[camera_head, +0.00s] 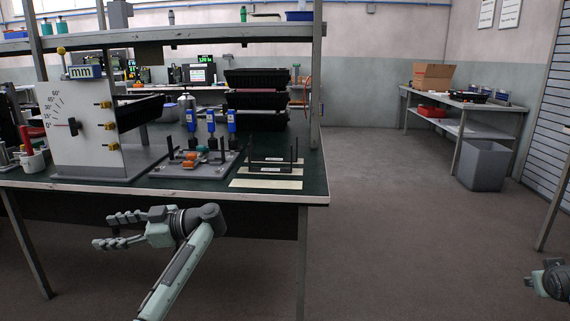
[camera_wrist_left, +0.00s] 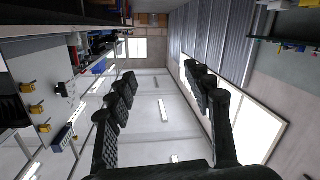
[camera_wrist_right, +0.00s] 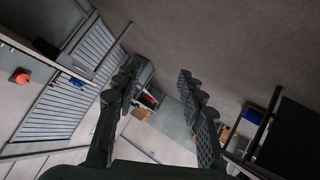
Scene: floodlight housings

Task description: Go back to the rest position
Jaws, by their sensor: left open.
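My left gripper (camera_head: 118,229) is in front of the workbench's near edge, low in the head view, with its fingers pointing left. In the left wrist view its two fingers (camera_wrist_left: 160,95) are spread apart with nothing between them. My right gripper (camera_head: 535,281) shows only in part at the right edge of the head view. In the right wrist view its fingers (camera_wrist_right: 160,90) are spread apart with nothing held.
The workbench (camera_head: 275,196) carries a white gauge panel (camera_head: 85,130), a fixture with blue clamps (camera_head: 212,130) and black stacked trays (camera_head: 258,98). A side table (camera_head: 470,104) with a cardboard box (camera_head: 433,77) and a grey bin (camera_head: 484,166) stand back right. The middle floor is clear.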

